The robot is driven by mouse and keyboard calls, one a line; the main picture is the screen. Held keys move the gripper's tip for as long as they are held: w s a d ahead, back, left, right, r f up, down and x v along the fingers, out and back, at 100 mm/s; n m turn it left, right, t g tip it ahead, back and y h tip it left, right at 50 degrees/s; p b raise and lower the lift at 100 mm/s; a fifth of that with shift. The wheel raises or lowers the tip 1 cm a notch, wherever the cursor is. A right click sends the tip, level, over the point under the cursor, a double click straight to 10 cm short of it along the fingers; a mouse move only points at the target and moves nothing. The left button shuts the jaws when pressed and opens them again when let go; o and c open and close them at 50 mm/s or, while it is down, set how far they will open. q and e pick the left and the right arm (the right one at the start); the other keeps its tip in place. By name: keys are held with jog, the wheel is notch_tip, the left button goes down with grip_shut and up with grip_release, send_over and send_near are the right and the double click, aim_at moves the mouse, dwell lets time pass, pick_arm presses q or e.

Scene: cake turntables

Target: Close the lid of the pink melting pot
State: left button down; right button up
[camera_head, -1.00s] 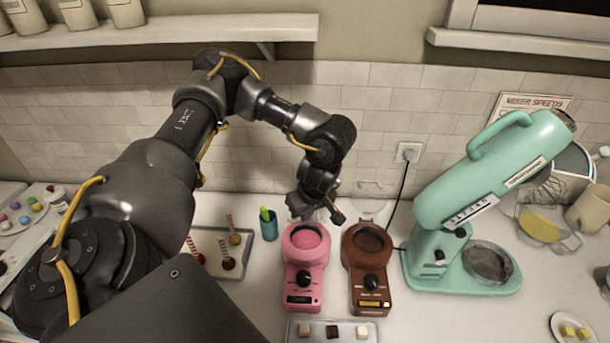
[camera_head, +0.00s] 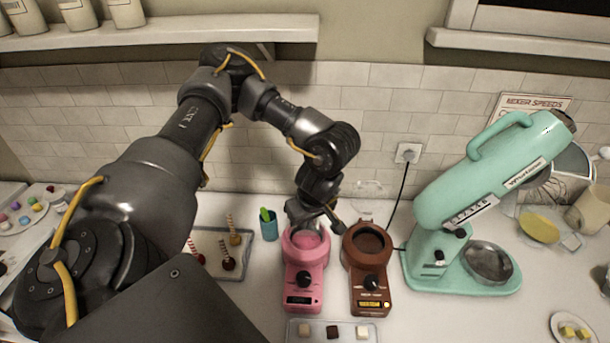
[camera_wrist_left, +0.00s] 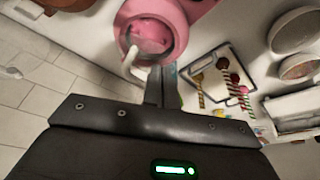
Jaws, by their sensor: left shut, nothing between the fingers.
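The pink melting pot (camera_head: 304,276) stands upright on the counter, its round bowl at the back holding pink contents. It also shows at the top of the left wrist view (camera_wrist_left: 178,18). A pale curved handle (camera_wrist_left: 132,66) shows at the bowl's edge there. The clear lid is hard to make out, and its exact angle cannot be told. My left gripper (camera_head: 318,217) is shut and empty, low at the back of the pink bowl and partly covering its rear rim. In the left wrist view its fingers (camera_wrist_left: 155,86) are close beside the handle. The right gripper is out of view.
A brown melting pot (camera_head: 368,270) stands close on the right, its clear lid (camera_head: 367,194) raised. A teal cup (camera_head: 268,226) and a tray of cake pops (camera_head: 245,270) are left. A mint mixer (camera_head: 440,262) stands right. A chocolate tray (camera_head: 318,333) lies in front.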

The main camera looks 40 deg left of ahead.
pick_arm(q)
jog(key=v, duration=0.2)
jog(key=s+v, duration=0.1)
jog(key=v, duration=0.2)
jog(key=shift+s+r, duration=0.1)
jog(key=shift+r, duration=0.05)
